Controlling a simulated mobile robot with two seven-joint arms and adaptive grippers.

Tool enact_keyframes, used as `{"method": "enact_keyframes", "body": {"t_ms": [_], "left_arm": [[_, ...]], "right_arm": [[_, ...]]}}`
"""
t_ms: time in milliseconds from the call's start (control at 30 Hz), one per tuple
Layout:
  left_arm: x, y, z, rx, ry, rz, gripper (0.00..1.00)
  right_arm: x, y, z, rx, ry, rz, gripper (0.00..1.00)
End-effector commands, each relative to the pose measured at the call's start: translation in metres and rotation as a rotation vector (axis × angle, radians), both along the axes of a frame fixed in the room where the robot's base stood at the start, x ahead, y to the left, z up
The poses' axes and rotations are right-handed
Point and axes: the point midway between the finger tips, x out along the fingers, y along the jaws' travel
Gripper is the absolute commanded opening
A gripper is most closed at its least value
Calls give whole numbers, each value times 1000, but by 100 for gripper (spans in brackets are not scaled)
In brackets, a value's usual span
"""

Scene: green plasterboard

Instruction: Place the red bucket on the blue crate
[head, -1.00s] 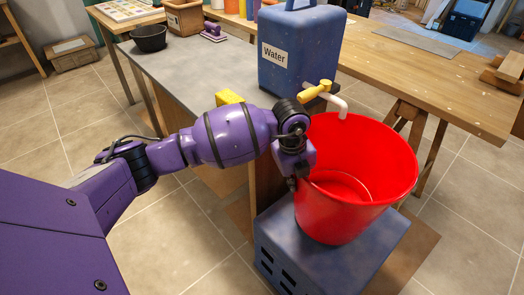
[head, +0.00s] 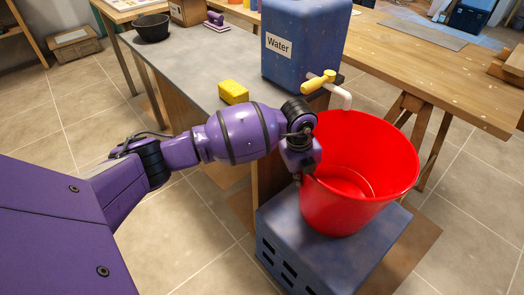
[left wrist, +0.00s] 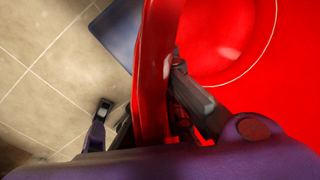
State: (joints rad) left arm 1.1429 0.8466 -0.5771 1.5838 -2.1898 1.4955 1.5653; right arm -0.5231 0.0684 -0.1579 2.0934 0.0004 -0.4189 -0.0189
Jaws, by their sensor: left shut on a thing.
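The red bucket (head: 362,180) is upright over the top of the blue crate (head: 350,246) in the head view. Its base appears to be at the crate's top; I cannot tell for sure whether it touches. My left gripper (head: 303,176) is at the bucket's left side, its fingers mostly hidden by the wrist. In the left wrist view the fingers (left wrist: 165,118) are shut on the bucket's rim (left wrist: 158,70), one inside and one outside. A corner of the blue crate (left wrist: 120,32) shows below. My right gripper is not in view.
A blue water container (head: 300,45) with a yellow-handled tap (head: 320,82) stands on the grey-topped table (head: 190,75), its spout close above the bucket's rim. A yellow sponge (head: 233,92) lies near the table edge. A wooden bench (head: 430,75) stands behind.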

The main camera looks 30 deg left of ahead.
Motion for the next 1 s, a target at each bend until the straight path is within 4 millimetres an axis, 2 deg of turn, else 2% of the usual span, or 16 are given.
{"method": "enact_keyframes", "body": {"t_ms": [100, 133, 267, 633, 767, 1000], "left_arm": [[3, -1, 1, -4, -7, -1, 0], [2, -1, 0, 0, -4, -1, 10], [2, -1, 0, 0, -4, -1, 25], [2, -1, 6, -2, -7, -1, 25], [1, 1, 25, -1, -8, 0, 25], [-5, 7, 78, -1, -9, -1, 25]], "right_arm": [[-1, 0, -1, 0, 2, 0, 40], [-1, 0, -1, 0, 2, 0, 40], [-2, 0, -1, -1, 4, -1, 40], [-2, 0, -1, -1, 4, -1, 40], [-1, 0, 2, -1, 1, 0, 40], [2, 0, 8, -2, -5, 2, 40]]}}
